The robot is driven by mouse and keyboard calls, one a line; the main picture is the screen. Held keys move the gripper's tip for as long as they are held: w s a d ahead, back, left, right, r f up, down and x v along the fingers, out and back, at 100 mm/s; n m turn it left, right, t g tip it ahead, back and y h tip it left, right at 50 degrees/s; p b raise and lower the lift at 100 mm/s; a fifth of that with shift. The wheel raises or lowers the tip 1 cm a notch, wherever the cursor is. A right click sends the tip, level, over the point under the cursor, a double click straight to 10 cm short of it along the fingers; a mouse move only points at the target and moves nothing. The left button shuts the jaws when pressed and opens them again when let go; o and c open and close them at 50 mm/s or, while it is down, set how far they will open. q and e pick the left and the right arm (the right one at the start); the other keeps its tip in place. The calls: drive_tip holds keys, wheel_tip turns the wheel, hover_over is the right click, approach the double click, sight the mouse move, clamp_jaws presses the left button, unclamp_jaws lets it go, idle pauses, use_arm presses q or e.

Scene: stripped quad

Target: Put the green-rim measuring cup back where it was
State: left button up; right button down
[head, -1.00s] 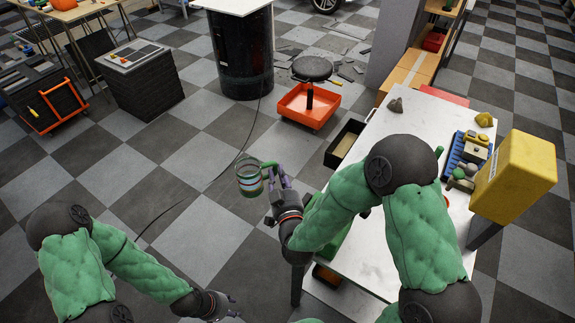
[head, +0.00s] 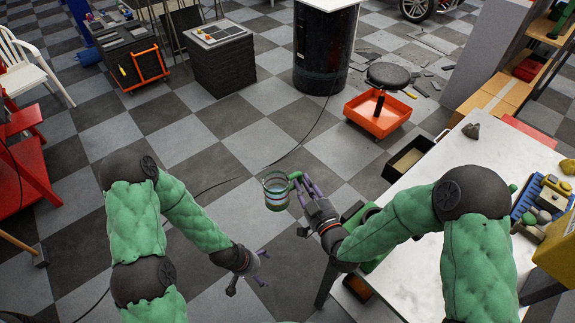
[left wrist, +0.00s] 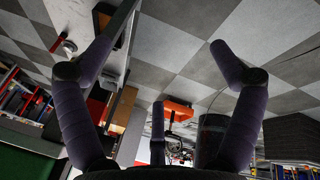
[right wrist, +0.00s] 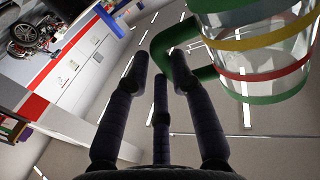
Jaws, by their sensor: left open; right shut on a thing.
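The measuring cup (head: 276,192) is clear with a green rim, coloured bands and a green handle. In the head view it hangs over the checkered floor, left of the white table. My right gripper (head: 302,186) is shut on its handle. In the right wrist view the cup (right wrist: 265,68) fills the upper right, with the handle at the fingertips of my right gripper (right wrist: 160,72). My left gripper (head: 255,270) is open and empty, low over the floor. In the left wrist view nothing is between the fingers of my left gripper (left wrist: 160,65).
The white table (head: 440,240) is at the right, with a blue tray (head: 524,200) of small items and a rock (head: 471,131). A dark open drawer (head: 406,160) juts from its left side. A stool (head: 388,76) stands in an orange tray (head: 372,118).

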use_arm(q)
drive_tip(key=w+d+r+m+t, duration=0.1)
drive_tip(key=w+r+m, duration=0.4)
drive_tip(key=w, duration=0.4)
drive_tip(key=w+d+r+m+t, duration=0.1)
drive_tip(key=w+r+m+t, duration=0.15)
drive_tip(key=w+r, duration=0.6)
drive_tip(key=w+d+r+m, duration=0.3)
drive_tip(key=w+r+m, duration=0.4)
drive_tip(key=w+r, duration=0.45)
drive_tip(key=s+d+r+m+g, duration=0.1)
drive_tip(key=s+d+r+m, duration=0.35)
drive_tip(key=r, duration=0.55)
drive_tip(key=s+a+r+m+g+y, duration=0.2)
drive_tip(key=s+r+m+g+y, duration=0.3)
drive_tip(key=s, duration=0.7)
drive_tip(key=shift+m+t+h, duration=0.4)
drive_tip(key=shift+t+h, duration=0.15)
drive_tip(key=shift+h, duration=0.05)
wheel_tip(320, 180, down, 10)
drive_tip(key=shift+d+f, duration=0.1)
drive_tip(key=shift+f, duration=0.1)
